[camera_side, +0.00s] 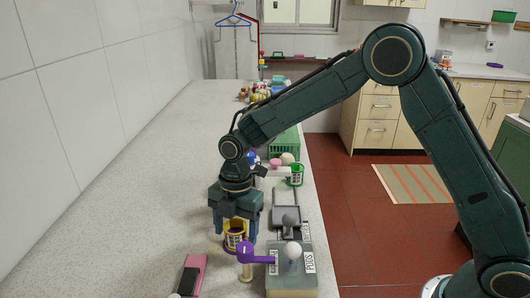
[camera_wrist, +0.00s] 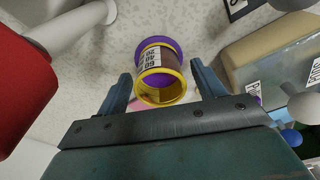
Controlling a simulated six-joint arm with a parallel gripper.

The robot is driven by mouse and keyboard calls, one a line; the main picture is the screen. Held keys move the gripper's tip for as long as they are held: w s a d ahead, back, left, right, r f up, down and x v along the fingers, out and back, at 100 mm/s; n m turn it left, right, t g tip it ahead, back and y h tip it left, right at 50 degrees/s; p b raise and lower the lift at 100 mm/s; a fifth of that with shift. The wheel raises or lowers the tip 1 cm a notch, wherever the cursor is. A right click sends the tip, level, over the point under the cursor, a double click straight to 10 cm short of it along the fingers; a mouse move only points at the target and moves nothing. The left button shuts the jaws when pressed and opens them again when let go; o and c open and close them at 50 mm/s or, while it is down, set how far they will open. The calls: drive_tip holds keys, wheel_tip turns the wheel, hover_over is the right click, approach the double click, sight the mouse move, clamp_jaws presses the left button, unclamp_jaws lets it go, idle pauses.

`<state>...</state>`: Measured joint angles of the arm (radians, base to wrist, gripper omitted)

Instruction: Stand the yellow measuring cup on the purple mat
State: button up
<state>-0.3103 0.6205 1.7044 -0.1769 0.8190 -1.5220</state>
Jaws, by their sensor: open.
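The yellow measuring cup (camera_side: 236,238) is below and between the fingers of my gripper (camera_side: 235,232). In the wrist view the cup (camera_wrist: 164,86) has a yellow rim and a white label with dark figures. My gripper (camera_wrist: 159,78) is open, with a gap between each finger and the cup. A round purple shape (camera_wrist: 175,46) shows at the cup's far end. I cannot tell whether it is the purple mat or part of the cup. The fingers partly hide the cup in the side view.
A labelled box (camera_side: 292,284) with a white knob and a purple arm (camera_side: 258,259) stands close at right. A pink and dark item (camera_side: 191,275) lies front left. A green cup (camera_side: 296,176) and green crate (camera_side: 286,143) are farther back. The left counter is clear.

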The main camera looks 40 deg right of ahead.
wheel_tip(320, 180, up, 14)
drive_tip(key=d, duration=0.1)
drive_tip(key=shift+w+d, duration=0.25)
drive_tip(key=shift+w, duration=0.05)
idle(0.5)
drive_tip(key=shift+f, duration=0.1)
drive_tip(key=s+d+r+m+t, duration=0.2)
drive_tip(key=s+d+r+m, duration=0.2)
drive_tip(key=s+d+m, duration=0.15)
drive_tip(key=s+d+r+m+t, duration=0.1)
drive_tip(key=s+d+r+m, duration=0.35)
drive_tip(key=s+m, duration=0.2)
drive_tip(key=s+d+f+m+t, duration=0.1)
drive_tip(key=s+d+m, duration=0.1)
drive_tip(key=s, duration=0.3)
drive_tip(key=s+d+f+m+t, duration=0.1)
drive_tip(key=s+d+m, duration=0.1)
drive_tip(key=s+m, duration=0.3)
drive_tip(key=s+d+f+m+t+h, duration=0.1)
drive_tip(key=s+d+m, duration=0.1)
drive_tip(key=s, duration=0.3)
drive_tip(key=shift+s+d+m, duration=0.25)
drive_tip(key=shift+s+m, duration=0.1)
drive_tip(key=shift+m, duration=0.35)
